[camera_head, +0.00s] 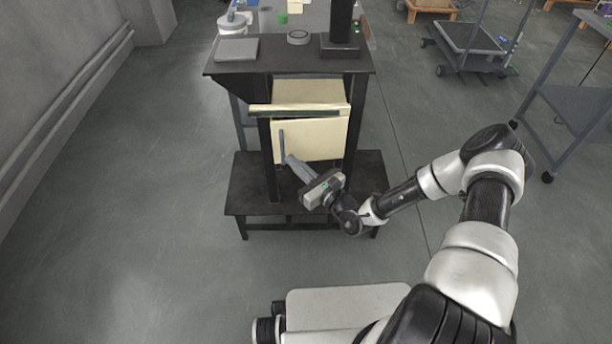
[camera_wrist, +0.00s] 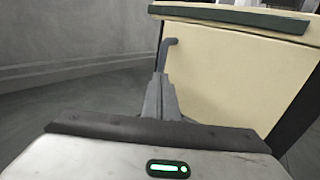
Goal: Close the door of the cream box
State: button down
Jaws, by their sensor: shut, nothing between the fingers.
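The cream box (camera_head: 318,90) sits in a black stand under its top shelf. Its cream door (camera_head: 318,138) faces me, below a dark strip, and fills much of the wrist view (camera_wrist: 230,80). The door seems slightly ajar, its left edge standing off from the box; the exact gap is hard to tell. A blue-grey upright handle (camera_head: 282,147) is near the door's left edge and also shows in the wrist view (camera_wrist: 163,55). My gripper (camera_head: 290,160) is shut and empty, its fingertips close to the handle's lower end. I cannot tell whether they touch. The box's inside is hidden.
The black stand's top (camera_head: 267,55) carries a grey flat item (camera_head: 238,49), a round item (camera_head: 298,37) and a dark post. A lower black shelf (camera_head: 245,190) lies beneath the gripper. Floor is free on the left; a cart (camera_head: 468,40) stands back right.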

aim_at(277, 144)
jog(key=shift+x, duration=0.8)
jog(key=shift+w+a+r, duration=0.1)
jog(key=shift+w+a, duration=0.1)
jog(key=shift+w, duration=0.35)
jog(key=shift+w+a, duration=0.2)
jog(key=shift+w, duration=0.35)
